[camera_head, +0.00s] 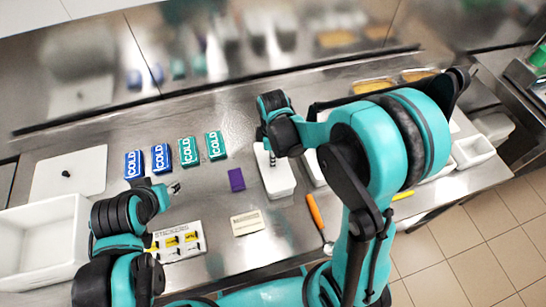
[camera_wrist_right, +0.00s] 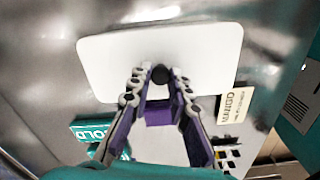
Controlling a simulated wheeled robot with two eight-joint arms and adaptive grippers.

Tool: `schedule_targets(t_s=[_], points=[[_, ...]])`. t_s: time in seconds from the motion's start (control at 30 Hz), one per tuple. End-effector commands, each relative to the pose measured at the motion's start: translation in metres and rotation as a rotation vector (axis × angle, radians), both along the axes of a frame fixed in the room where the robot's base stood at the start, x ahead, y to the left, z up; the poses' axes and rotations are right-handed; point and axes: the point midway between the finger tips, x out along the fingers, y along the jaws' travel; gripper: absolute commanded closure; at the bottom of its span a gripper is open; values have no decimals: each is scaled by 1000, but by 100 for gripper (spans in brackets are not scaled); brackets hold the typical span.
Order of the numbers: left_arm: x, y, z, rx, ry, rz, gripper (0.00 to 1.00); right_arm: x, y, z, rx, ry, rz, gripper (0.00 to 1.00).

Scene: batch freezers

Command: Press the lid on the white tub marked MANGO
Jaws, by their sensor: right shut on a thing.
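A white lid (camera_head: 278,182) with a dark knob is under my right gripper (camera_head: 271,158). In the right wrist view my right gripper (camera_wrist_right: 160,78) is shut on the black knob of the white lid (camera_wrist_right: 205,52). I cannot tell whether the lid touches a tub below it. A cream card (camera_wrist_right: 232,103) reading MANGO shows beside the lid in the wrist view; a cream card (camera_head: 247,222) also lies on the counter in the head view. My left gripper (camera_head: 174,188) is low over the counter at the left, apart from the lid; its jaw opening is unclear.
Several COLD packs (camera_head: 189,151) stand in a row, with a purple block (camera_head: 237,179) to their right. Another white lid (camera_head: 68,173), a white bin (camera_head: 38,245), a sticker sheet (camera_head: 178,241) and an orange-handled tool (camera_head: 316,212) are around. White tubs (camera_head: 473,150) stand at right.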

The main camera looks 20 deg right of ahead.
Motion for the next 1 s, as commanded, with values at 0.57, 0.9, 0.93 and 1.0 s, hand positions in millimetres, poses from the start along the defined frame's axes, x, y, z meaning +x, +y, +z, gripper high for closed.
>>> schedule_targets(t_s=[0.57, 0.9, 0.93, 1.0], points=[[0, 0, -3, 0, 0, 0, 60, 0, 0, -1, 0, 0, 0, 100], [0, 0, -2, 0, 0, 0, 60, 0, 0, -1, 0, 0, 0, 100], [0, 0, -2, 0, 0, 0, 60, 0, 0, -1, 0, 0, 0, 74], [0, 0, -2, 0, 0, 0, 60, 0, 0, -1, 0, 0, 0, 57]])
